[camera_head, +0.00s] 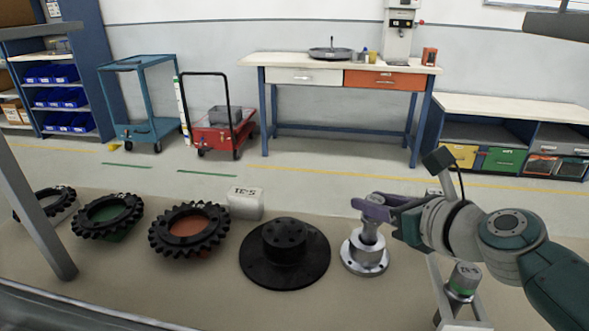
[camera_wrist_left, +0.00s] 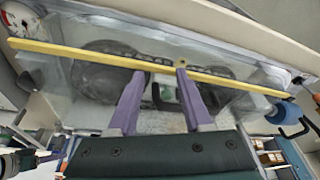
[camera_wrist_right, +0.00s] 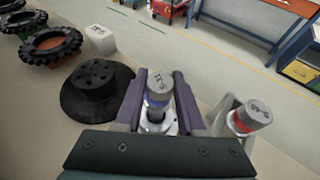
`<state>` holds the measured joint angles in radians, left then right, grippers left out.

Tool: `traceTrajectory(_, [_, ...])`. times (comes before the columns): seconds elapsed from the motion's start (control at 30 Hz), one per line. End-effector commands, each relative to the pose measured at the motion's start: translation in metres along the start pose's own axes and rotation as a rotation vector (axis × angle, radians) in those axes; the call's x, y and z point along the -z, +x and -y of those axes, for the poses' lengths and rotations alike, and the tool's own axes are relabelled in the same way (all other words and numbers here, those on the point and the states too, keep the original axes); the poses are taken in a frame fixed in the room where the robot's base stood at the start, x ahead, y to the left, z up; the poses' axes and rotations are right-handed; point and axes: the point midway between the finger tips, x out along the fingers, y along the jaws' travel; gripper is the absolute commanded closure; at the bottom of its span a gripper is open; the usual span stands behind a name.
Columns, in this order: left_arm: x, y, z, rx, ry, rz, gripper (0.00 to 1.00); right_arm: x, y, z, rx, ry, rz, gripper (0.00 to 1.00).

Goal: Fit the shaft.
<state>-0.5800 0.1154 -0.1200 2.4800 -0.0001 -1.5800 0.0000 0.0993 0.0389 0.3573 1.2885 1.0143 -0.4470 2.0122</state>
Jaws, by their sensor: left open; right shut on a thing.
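My right gripper (camera_head: 373,208) is shut on a metal shaft (camera_head: 369,234), which stands roughly upright at a silver flanged hub (camera_head: 366,258). The right wrist view shows the shaft's labelled top (camera_wrist_right: 159,84) and a blue band between the purple fingers (camera_wrist_right: 160,76). The shaft's lower end is hidden, so I cannot tell how deep it sits.
A black stepped disc (camera_head: 285,262) stands left of the hub. Several toothed black rings (camera_head: 188,232) and a white labelled block (camera_head: 245,203) lie farther left on the bench. A yellow bar (camera_wrist_left: 80,54) and a clear panel lie beyond my left fingers.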

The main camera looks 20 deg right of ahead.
Motion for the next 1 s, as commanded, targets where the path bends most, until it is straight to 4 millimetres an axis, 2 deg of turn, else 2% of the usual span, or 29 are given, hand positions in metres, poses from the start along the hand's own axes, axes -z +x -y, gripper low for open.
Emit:
traceTrajectory(0.27, [0.0011, 0.0033, -0.0008, -0.002, -0.002, -0.014, 0.50, 0.0054, 0.0033, 0.0004, 0.001, 0.000, 0.004, 1.00])
traceTrajectory(0.3, [0.0017, 0.0019, -0.0008, -0.002, -0.001, -0.015, 0.50, 0.0044, 0.0028, 0.0004, 0.001, 0.000, 0.004, 0.58])
traceTrajectory(0.57, [0.0015, 0.0024, -0.0003, 0.000, 0.000, -0.015, 0.50, 0.0054, 0.0027, 0.0002, 0.001, 0.000, 0.002, 0.29])
traceTrajectory(0.6, [0.0016, 0.0024, -0.0001, 0.000, 0.000, -0.015, 0.50, 0.0056, 0.0027, 0.0002, 0.001, 0.000, 0.002, 0.26])
traceTrajectory(1.0, [0.0033, 0.0001, 0.0017, 0.006, 0.004, -0.015, 0.50, 0.0033, 0.0016, -0.0025, -0.001, 0.000, -0.002, 0.26])
